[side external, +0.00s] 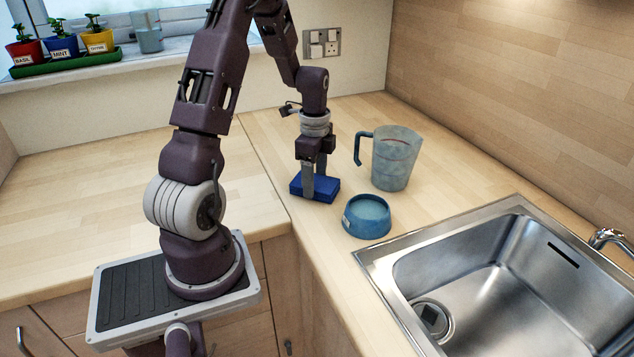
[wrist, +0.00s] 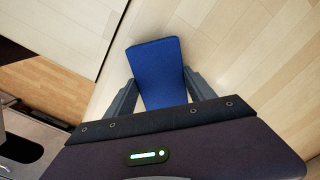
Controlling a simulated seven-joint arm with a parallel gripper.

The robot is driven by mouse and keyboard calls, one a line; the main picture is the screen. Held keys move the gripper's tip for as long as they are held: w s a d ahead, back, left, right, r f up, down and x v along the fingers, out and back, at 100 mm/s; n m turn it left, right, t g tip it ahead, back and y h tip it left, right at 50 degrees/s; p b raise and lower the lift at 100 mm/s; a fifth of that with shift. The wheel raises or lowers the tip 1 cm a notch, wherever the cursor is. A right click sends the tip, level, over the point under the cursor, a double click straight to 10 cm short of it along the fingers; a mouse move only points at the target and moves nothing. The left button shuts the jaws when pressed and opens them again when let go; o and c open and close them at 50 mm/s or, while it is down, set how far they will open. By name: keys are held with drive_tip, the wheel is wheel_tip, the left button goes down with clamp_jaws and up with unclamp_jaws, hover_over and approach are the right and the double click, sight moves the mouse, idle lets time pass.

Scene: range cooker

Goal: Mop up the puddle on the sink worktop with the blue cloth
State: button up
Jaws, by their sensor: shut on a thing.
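The blue cloth (side external: 326,189) is a folded, block-like pad at the worktop near the corner. My gripper (side external: 320,196) is above it with the fingers pointing down, shut on the cloth. In the wrist view the cloth (wrist: 158,70) sits between the two fingers (wrist: 163,95). The cloth looks level and at or just above the worktop (side external: 270,150); I cannot tell whether it touches. No puddle can be made out in either view.
A blue-grey measuring jug (side external: 396,160) stands right of the cloth. A blue bowl (side external: 367,217) sits close in front and to the right. The steel sink (side external: 500,270) lies at the right. The worktop left of the cloth is clear. Potted herbs (side external: 62,45) stand on the sill.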

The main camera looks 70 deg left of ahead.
drive_tip(key=shift+a, duration=1.85)
drive_tip(key=shift+s+d, duration=0.5)
drive_tip(key=shift+d, duration=0.3)
drive_tip(key=shift+s+d, duration=0.45)
drive_tip(key=shift+d, duration=0.35)
drive_tip(key=shift+r, duration=4.05)
